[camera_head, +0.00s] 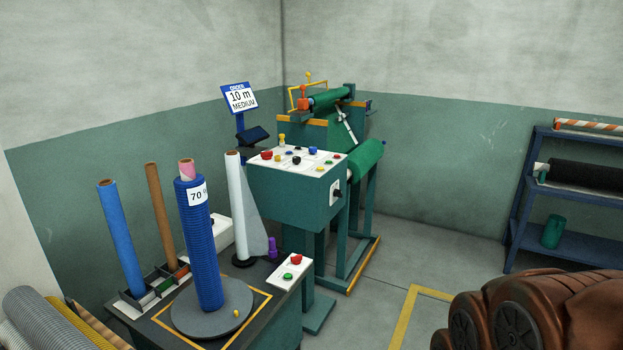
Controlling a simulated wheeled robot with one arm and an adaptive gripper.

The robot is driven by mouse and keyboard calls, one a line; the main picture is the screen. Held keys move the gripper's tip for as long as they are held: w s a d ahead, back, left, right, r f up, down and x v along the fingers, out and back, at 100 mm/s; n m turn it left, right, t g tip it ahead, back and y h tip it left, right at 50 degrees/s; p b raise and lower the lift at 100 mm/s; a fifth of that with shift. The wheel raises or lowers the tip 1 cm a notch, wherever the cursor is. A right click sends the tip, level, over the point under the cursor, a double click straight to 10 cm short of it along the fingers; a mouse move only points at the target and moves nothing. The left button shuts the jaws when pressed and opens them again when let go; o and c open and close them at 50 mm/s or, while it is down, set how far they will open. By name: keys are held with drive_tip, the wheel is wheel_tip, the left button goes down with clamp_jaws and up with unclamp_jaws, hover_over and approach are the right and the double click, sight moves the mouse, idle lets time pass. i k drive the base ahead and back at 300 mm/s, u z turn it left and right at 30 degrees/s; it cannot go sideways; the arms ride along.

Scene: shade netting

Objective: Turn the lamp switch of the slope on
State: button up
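The sloped control panel (318,167) is the white top of a green console near the middle of the view. It carries several small red, black, blue and yellow knobs and buttons. I cannot tell which of them is the lamp switch, or its position. A black rotary knob (337,193) sits on a white plate on the console's right side.
A dark table at left front bears a blue net roll (203,250) on a grey turntable, upright tubes and a small button box (290,272). A blue shelf (575,240) stands right. Floor between is clear.

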sight(337, 193)
drive_tip(key=z, duration=0.05)
drive_tip(key=i, duration=0.1)
drive_tip(key=u, duration=0.55)
drive_tip(key=k, duration=1.25)
drive_tip(key=z, duration=0.35)
drive_tip(key=i, duration=0.75)
drive_tip(key=z, duration=0.7)
drive_tip(key=i, duration=0.85)
drive_tip(key=u, duration=0.9)
drive_tip(key=i, duration=0.65)
drive_tip(key=u, duration=0.6)
